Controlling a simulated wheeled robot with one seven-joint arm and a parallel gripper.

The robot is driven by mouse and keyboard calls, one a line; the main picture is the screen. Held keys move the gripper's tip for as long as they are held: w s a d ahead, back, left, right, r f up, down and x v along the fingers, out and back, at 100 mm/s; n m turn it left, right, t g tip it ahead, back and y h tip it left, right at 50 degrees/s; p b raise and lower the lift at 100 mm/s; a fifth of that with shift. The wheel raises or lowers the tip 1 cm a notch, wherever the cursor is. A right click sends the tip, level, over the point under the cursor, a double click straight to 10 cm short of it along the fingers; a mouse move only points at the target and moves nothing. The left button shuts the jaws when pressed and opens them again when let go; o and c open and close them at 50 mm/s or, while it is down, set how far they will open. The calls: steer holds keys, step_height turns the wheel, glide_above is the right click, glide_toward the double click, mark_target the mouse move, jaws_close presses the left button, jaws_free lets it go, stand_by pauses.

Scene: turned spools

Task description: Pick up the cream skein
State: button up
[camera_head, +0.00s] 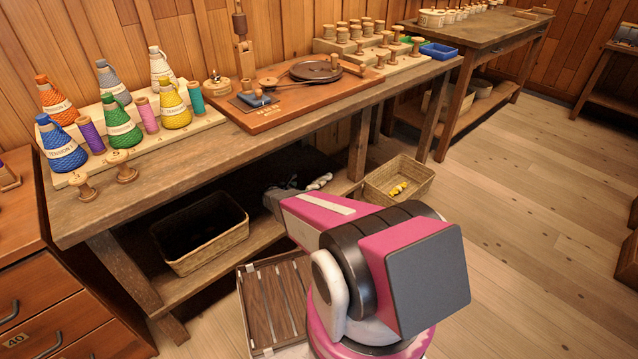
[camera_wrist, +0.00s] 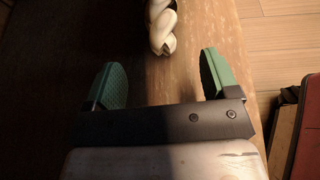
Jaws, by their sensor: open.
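The cream skein (camera_head: 319,182) is a twisted, off-white hank lying on the lower shelf under the workbench, just past my gripper (camera_head: 278,190) in the head view. In the wrist view the cream skein (camera_wrist: 162,27) lies ahead of the fingertips, between their lines and slightly right of the left finger, with its near end pointing at me. Its far end is cut off by the picture's top edge. My gripper (camera_wrist: 158,75) is open, its two green pads apart with nothing between them. In the head view my arm hides part of the gripper and shelf.
A dark-lined wicker basket (camera_head: 205,244) stands on the shelf to the left. Another basket (camera_head: 405,186) with yellow pieces stands to the right. The workbench top (camera_head: 205,150), with cones and spools, overhangs the shelf. A slatted wooden tray (camera_head: 272,300) is beside my base.

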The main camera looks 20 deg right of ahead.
mark_target(308, 186)
steer(key=x, duration=0.8)
steer(key=shift+d+r, duration=0.15)
steer(key=shift+d, duration=0.2)
steer(key=c, duration=1)
